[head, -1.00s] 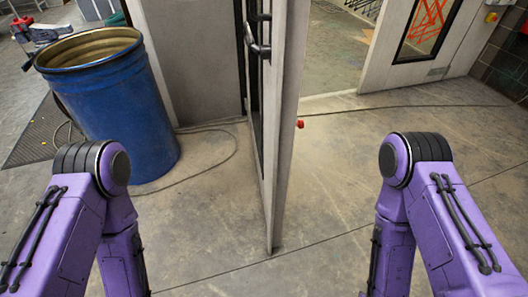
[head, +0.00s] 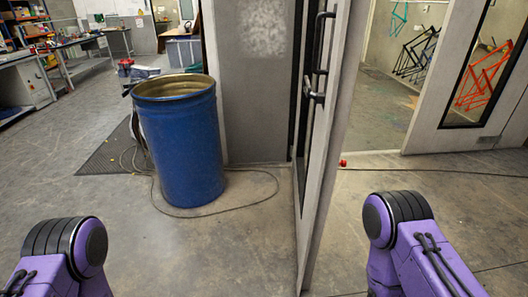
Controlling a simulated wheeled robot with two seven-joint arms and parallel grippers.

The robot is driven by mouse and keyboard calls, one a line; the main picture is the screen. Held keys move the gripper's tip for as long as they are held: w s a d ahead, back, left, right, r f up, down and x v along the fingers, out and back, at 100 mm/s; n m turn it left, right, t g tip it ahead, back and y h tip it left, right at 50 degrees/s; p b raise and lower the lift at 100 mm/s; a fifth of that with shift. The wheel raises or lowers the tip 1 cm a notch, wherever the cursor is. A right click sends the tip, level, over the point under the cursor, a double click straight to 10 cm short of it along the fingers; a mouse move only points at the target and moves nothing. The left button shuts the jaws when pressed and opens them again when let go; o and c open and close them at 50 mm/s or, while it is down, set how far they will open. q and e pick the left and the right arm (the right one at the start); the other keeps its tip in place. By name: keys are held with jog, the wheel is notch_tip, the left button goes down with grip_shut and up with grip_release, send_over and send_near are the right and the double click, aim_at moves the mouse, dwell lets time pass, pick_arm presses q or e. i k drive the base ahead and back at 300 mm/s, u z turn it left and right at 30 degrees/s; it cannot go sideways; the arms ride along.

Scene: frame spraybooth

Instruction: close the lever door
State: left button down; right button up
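The lever door (head: 332,130) stands open, seen almost edge-on in the middle of the head view. Its dark lever handle (head: 315,95) is on the left face, below a dark upright pull bar (head: 320,45). My purple arms show at the lower left and lower right, both apart from the door. Both grippers are out of the picture, below the frame.
A blue drum (head: 178,145) stands left of the door, with a cable (head: 250,207) on the floor around it. A second door leaf (head: 470,80) with a window stands at the right. The doorway (head: 385,105) between shows bare floor. Workbenches (head: 80,55) line the back left.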

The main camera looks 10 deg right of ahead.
aim_at(343, 25)
jog(key=u, duration=0.75)
jog(key=i, duration=1.3)
jog(key=z, duration=2.5)
